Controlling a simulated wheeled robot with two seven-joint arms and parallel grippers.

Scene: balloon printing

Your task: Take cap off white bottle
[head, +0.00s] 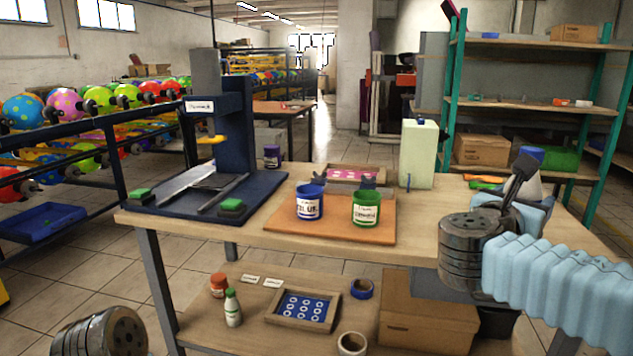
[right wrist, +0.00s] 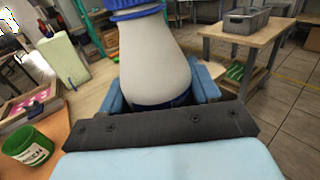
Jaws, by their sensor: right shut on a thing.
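The white bottle (right wrist: 143,55) fills the middle of the right wrist view, with its blue cap (right wrist: 137,8) at the top edge, partly cut off. In the head view the bottle (head: 534,186) shows behind my right gripper (head: 515,205), with the blue cap (head: 532,153) on top. My right gripper (right wrist: 160,92) is shut on the lower part of the bottle, with light blue fingers on both sides. The bottle looks roughly upright at the right end of the workbench. My left gripper is out of view; only part of my left arm shows at the lower left.
The workbench (head: 400,240) holds a blue ink pot (head: 309,202), a green ink pot (head: 366,208), a pale green canister (head: 418,153) and a dark blue press (head: 235,130). A teal shelf rack (head: 545,105) stands behind.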

